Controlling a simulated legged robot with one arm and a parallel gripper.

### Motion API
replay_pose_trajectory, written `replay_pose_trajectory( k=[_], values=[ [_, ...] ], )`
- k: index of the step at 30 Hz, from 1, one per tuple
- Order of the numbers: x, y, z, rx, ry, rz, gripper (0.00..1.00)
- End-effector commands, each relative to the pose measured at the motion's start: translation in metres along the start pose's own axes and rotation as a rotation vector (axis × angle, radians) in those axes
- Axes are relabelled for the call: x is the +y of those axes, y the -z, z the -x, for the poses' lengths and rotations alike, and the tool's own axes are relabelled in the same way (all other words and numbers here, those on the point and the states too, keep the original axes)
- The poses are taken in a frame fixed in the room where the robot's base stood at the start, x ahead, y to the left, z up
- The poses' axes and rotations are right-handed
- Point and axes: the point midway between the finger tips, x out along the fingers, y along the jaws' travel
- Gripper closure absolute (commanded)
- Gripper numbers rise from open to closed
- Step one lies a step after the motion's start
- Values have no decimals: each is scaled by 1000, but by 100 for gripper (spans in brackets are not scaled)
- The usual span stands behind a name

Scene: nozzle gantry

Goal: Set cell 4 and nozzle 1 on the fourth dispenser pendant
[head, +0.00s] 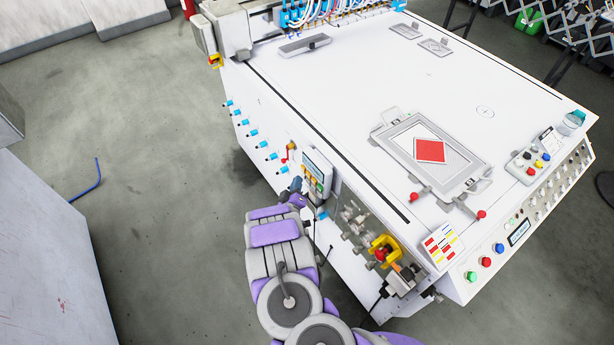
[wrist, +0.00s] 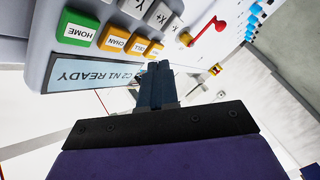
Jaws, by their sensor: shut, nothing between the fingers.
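The pendant (head: 317,172) hangs on the side of the white machine in the head view. In the wrist view it appears upside down, with a pale blue display (wrist: 95,76) reading "C2 N1 READY". A green HOME key (wrist: 77,29), an orange CHAN key (wrist: 115,40) and an orange CELL key (wrist: 148,50) lie in one row beside the display. My gripper (wrist: 158,68) is shut and empty, its dark fingertips very close to the CELL key. I cannot tell whether they touch. In the head view my gripper (head: 294,187) is beside the pendant's lower left.
A red crank handle (wrist: 208,32) sticks out beside the pendant. Several blue fittings (head: 252,132) line the machine's side. A yellow-and-red emergency stop (head: 382,252) is to the right of my arm. Grey floor (head: 150,200) is open on the left.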

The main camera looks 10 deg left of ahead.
Motion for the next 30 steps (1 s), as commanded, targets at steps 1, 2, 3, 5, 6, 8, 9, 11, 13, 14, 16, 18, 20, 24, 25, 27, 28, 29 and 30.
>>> replay_pose_trajectory(
  k=[1,2,3,5,6,8,9,11,13,14,16,18,20,24,25,27,28,29,30],
  values=[
    [-5,2,3,0,2,-1,100],
    [-6,3,5,0,2,-1,100],
    [-8,5,8,0,4,0,100],
    [-11,7,12,-1,5,2,100],
    [-13,8,15,-1,4,2,100],
    [-16,10,19,-1,4,1,100],
    [-18,12,21,-1,3,1,100],
    [-19,16,24,0,1,0,100],
    [-21,19,27,2,1,0,100],
    [-21,20,28,2,0,0,100],
    [-22,21,29,2,0,0,100],
    [-21,21,29,1,-1,1,100],
    [-21,21,29,1,0,1,100],
    [-21,21,29,1,0,1,100],
    [-21,21,29,0,0,1,100],
    [-21,21,29,0,0,1,100],
    [-21,20,29,0,0,1,100],
    [-21,20,29,0,0,1,100],
    [-21,20,29,0,0,1,100]
  ],
)
